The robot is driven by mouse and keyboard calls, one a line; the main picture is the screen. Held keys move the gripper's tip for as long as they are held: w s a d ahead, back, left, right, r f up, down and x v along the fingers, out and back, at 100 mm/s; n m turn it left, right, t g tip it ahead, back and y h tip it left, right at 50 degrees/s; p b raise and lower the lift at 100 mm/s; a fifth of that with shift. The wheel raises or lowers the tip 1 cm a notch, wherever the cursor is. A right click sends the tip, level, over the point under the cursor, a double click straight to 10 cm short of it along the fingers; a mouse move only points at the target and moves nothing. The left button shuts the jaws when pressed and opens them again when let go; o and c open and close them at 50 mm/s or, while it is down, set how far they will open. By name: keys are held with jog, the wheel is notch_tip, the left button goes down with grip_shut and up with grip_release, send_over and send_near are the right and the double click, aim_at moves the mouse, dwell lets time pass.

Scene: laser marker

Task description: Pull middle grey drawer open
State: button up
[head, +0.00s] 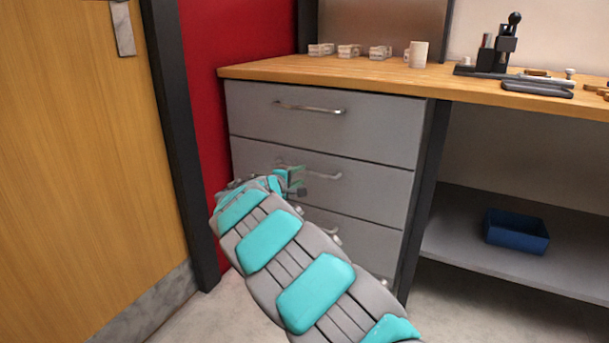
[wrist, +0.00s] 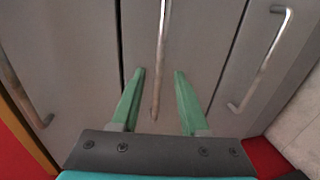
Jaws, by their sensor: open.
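The middle grey drawer (head: 375,187) is in the cabinet under the wooden worktop and sits flush with the front. Its silver bar handle (head: 328,177) is partly hidden by my gripper (head: 294,181) in the head view. In the wrist view the same handle (wrist: 161,45) runs lengthwise between the two green fingers of my gripper (wrist: 160,73). The fingers are open, with a gap on each side of the bar. Whether the fingertips reach past the bar in depth is hard to tell.
The top drawer (head: 350,125) and bottom drawer (head: 370,240) are shut. A red wall (head: 205,110) and dark post stand close on the left. A blue bin (head: 515,232) is on the shelf at right. Mugs and tools are on the worktop (head: 400,80).

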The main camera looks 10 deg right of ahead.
aim_at(306, 172)
jog(key=shift+x, duration=2.05)
grip_shut()
